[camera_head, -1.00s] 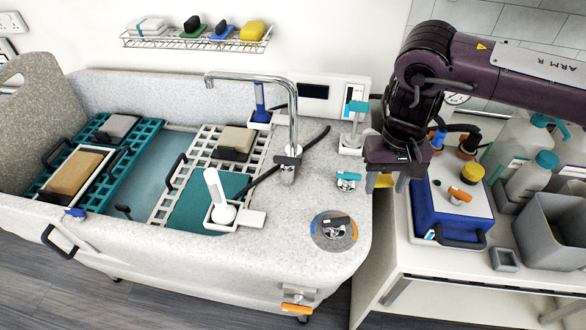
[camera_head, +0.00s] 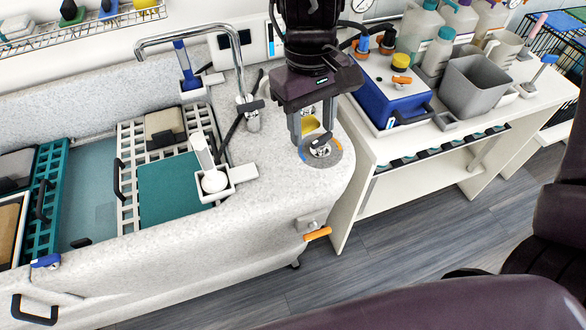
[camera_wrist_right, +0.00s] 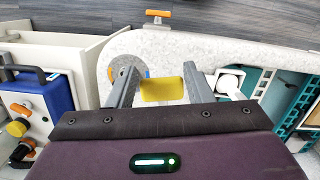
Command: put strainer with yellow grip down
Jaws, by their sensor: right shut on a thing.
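My right gripper (camera_head: 311,128) points down over the rounded right end of the speckled grey tub counter (camera_head: 275,200). It is shut on the yellow grip (camera_head: 310,124) of the strainer, which shows between the two fingers. In the right wrist view the yellow grip (camera_wrist_right: 162,90) sits between the fingers, above the pale counter. The strainer's own body is hidden or too small to tell. I cannot tell whether the strainer touches the counter. My left gripper is not in view.
A tap (camera_head: 240,75) and a white brush in a holder (camera_head: 213,178) stand left of my gripper. A blue box (camera_head: 388,92), a grey bin (camera_head: 478,88) and several bottles stand on the white side table to the right.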

